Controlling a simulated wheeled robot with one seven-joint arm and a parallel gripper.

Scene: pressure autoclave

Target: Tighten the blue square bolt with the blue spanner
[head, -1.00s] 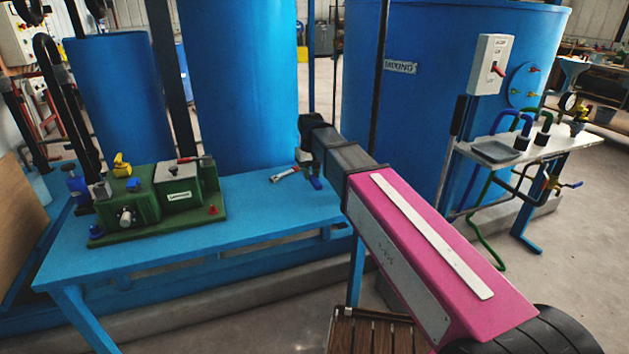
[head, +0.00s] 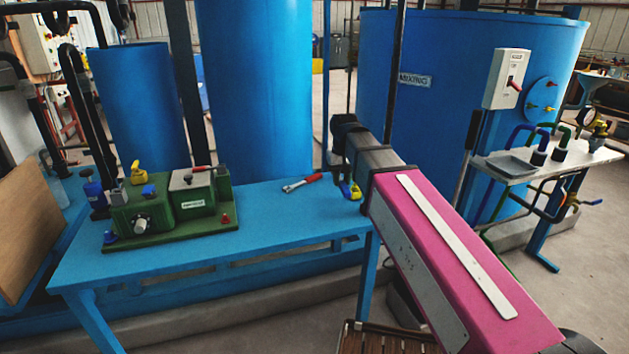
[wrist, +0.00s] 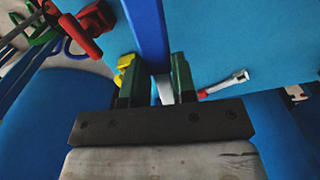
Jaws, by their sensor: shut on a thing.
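The green block machine (head: 165,212) stands on the left of the blue table. A small blue square piece (head: 149,191), which looks like the blue bolt, sits on its top. My gripper (head: 345,178) is above the table's right end, well to the right of the machine. It is shut on a blue bar, which seems to be the blue spanner (head: 345,189). In the wrist view the blue spanner (wrist: 148,35) runs up from between the green fingertips (wrist: 163,85). Its far end is out of that view.
A red-handled spanner (head: 302,182) lies on the table (head: 250,225), left of my gripper. A yellow piece (head: 355,192) is close beside the gripper. Blue tanks (head: 255,90) stand behind the table. The tabletop between machine and red-handled spanner is clear.

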